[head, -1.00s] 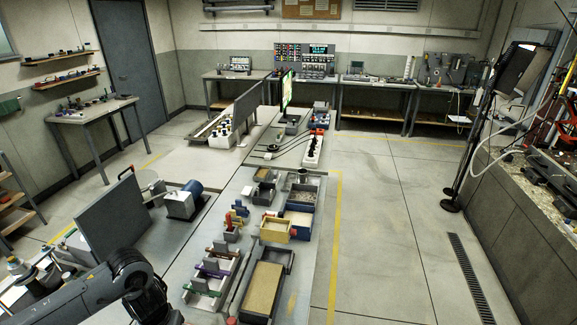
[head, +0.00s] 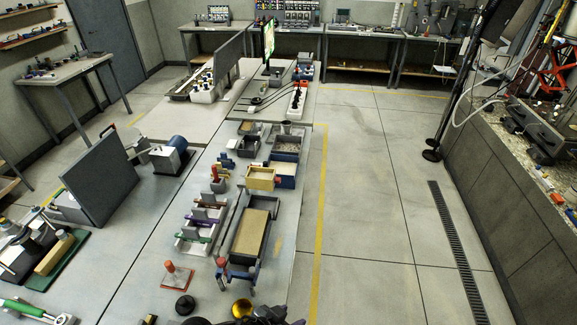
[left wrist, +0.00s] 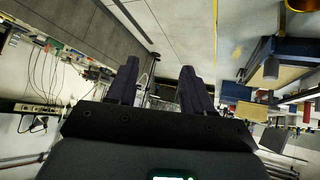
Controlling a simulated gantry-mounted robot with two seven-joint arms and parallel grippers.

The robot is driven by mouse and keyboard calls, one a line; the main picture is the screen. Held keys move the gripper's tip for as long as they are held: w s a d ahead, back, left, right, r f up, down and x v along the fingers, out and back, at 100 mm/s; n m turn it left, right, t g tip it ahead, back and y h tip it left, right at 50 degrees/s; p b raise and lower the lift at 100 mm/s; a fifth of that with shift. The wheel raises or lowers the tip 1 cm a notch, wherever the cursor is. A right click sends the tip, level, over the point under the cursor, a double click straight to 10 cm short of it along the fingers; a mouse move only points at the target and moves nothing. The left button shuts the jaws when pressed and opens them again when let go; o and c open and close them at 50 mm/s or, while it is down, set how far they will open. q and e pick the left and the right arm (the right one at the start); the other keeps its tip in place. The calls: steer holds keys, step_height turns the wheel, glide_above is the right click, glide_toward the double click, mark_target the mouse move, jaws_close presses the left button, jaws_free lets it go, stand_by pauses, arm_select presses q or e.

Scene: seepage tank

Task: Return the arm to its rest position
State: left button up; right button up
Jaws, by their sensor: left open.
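My left gripper shows in the left wrist view (left wrist: 161,76). Its two dark fingers stand apart with nothing between them, so it is open and empty. The wrist camera sees the room turned on its side, with floor and a wall beyond the fingers. In the head view no gripper can be made out. A dark shape with a gold round part (head: 242,308) is cut off at the bottom edge, and I cannot tell what it is. My right gripper is in neither view.
The long bench holds a tan-filled tank (head: 250,232), a yellow box (head: 261,177), a slotted rack (head: 200,228) and a red-topped stand (head: 176,275). A dark upright panel (head: 100,180) stands at left. Open floor (head: 365,200) lies right of the bench.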

arm_select(q)
steer(key=s+a+f+n+g+y, duration=0.1)
steer(key=s+a+n+y, duration=0.2)
steer(key=s+a, duration=0.7)
steer(key=s+a+n+g+y, duration=0.25)
steer(key=s+a, duration=0.55)
steer(key=a, duration=0.4)
step_height(320, 180, up, 15)
steer(key=w+p, duration=0.1)
steer(key=p, duration=1.4)
steer(key=shift+t+y, duration=0.35)
steer(key=shift+t, duration=0.1)
steer(key=shift+f, duration=0.15)
